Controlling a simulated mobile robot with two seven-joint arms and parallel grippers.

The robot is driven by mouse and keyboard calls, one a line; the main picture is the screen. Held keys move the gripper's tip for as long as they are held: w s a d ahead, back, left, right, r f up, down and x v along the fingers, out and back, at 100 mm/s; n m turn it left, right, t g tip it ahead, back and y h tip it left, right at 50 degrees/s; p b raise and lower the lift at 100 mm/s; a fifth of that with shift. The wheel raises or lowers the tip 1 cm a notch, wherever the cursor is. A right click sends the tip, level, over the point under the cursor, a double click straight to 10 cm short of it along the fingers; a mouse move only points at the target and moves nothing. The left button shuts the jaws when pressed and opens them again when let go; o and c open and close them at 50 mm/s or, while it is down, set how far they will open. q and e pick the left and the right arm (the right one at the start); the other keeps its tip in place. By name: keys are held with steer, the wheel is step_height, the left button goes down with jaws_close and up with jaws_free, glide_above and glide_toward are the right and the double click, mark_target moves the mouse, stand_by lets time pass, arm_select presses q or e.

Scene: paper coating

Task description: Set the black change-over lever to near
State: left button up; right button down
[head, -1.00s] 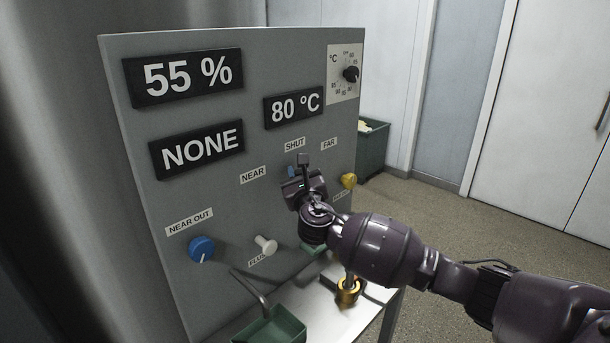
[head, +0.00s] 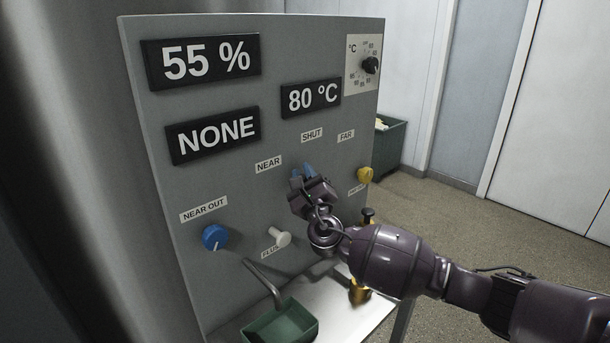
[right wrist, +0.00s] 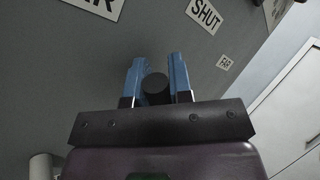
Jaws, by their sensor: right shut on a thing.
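The black change-over lever (right wrist: 155,88) shows in the right wrist view as a dark round end between my right gripper's two blue fingers (right wrist: 157,82). In the head view my right gripper (head: 308,173) is at the panel, below the SHUT label (head: 312,135) and right of and below the NEAR label (head: 268,164). It is shut on the lever. The gripper hides most of the lever there, so I cannot tell its exact setting. The FAR label (head: 346,136) is to the right. My left gripper is not in view.
The grey panel (head: 230,185) carries displays reading 55 %, NONE and 80 °C. A blue knob (head: 215,237), a white knob (head: 280,239) and a yellow knob (head: 365,175) are around the gripper. A green tray (head: 280,325) stands below.

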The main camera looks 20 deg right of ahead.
steer(key=c, duration=1.3)
jaws_free()
steer(key=shift+a+f, duration=0.1)
steer(key=v, duration=1)
steer(key=shift+s+f+b, duration=0.15)
steer(key=shift+s+b, duration=0.25)
